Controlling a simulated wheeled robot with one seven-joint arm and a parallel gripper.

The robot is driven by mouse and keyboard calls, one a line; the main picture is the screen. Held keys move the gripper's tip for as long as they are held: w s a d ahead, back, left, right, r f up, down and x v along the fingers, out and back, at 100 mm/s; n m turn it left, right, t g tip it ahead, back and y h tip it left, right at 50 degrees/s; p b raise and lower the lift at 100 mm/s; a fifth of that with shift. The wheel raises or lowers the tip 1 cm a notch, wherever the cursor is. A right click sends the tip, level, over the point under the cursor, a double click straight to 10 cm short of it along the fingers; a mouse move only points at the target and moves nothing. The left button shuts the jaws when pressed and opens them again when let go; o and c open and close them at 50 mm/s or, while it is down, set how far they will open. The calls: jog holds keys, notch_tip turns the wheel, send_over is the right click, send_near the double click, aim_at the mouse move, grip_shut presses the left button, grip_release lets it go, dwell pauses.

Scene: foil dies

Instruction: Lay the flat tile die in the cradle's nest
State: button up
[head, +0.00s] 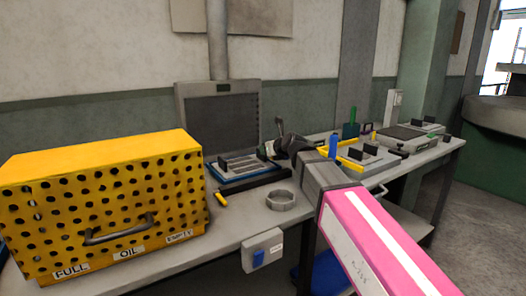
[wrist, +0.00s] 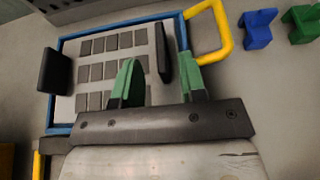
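A flat die with a blue rim, a grid of dark square tiles and two upright black lugs, taken as the tile die (wrist: 68,104), fills the wrist view's middle. In the head view the blue-edged die (head: 243,175) lies on the bench behind the yellow box. My gripper (wrist: 157,62) is open, its green fingers over the die. The right-hand black lug (wrist: 163,52) shows between the fingers, with a gap to the left finger. In the head view my gripper (head: 268,150) is small and dark beside that die. Which item is the cradle's nest I cannot tell.
A yellow perforated box (head: 105,195) stands at left. A yellow loop (wrist: 222,35) adjoins the blue rim.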

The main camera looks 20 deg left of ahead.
jog(key=v, duration=0.6)
jog(key=shift+d, duration=0.2)
jog(key=shift+s+r, duration=0.15)
